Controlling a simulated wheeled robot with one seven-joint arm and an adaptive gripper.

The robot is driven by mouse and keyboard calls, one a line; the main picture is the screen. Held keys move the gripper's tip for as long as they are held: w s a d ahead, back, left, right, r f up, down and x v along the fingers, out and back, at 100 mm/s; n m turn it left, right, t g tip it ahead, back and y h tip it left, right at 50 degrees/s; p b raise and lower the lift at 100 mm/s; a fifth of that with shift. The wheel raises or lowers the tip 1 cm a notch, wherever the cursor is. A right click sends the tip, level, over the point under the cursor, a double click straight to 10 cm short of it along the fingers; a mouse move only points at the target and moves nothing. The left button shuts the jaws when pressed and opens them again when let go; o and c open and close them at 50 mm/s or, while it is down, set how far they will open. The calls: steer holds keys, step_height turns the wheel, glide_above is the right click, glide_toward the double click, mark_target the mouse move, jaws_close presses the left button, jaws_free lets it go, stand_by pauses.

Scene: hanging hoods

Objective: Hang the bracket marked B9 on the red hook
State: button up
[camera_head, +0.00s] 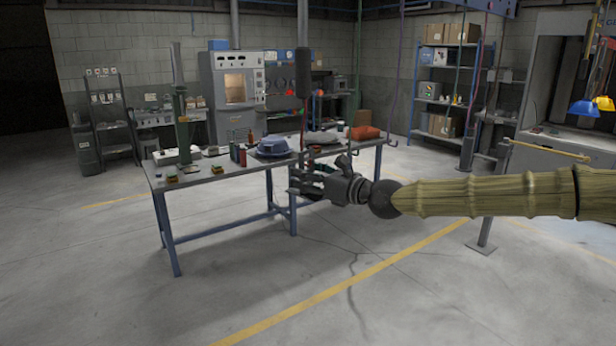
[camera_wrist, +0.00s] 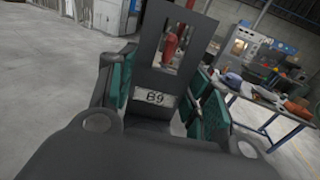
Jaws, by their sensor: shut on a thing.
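A pale label on the bracket reads B9. A red thing (camera_wrist: 172,46), probably the red hook, shows through the opening; I cannot tell whether it touches the bracket. In the head view a dark hanging cylinder (camera_head: 303,72) has a thin red part (camera_head: 302,118) below it, above my gripper. The bracket is hard to make out there.
A blue-framed workbench (camera_head: 228,187) carries a blue hood (camera_head: 273,147), a red-orange item (camera_head: 363,133) and small parts. Blue (camera_head: 584,108) and yellow (camera_head: 604,103) hoods hang at the far right. A yellow rail (camera_head: 550,150) lies behind my arm. The floor in front is clear.

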steer(key=shift+f+b, duration=0.6)
steer(key=shift+f, duration=0.65)
stand_by(0.7)
steer(key=o, duration=1.4)
steer(key=shift+f, duration=0.1)
steer(key=shift+d, duration=0.1)
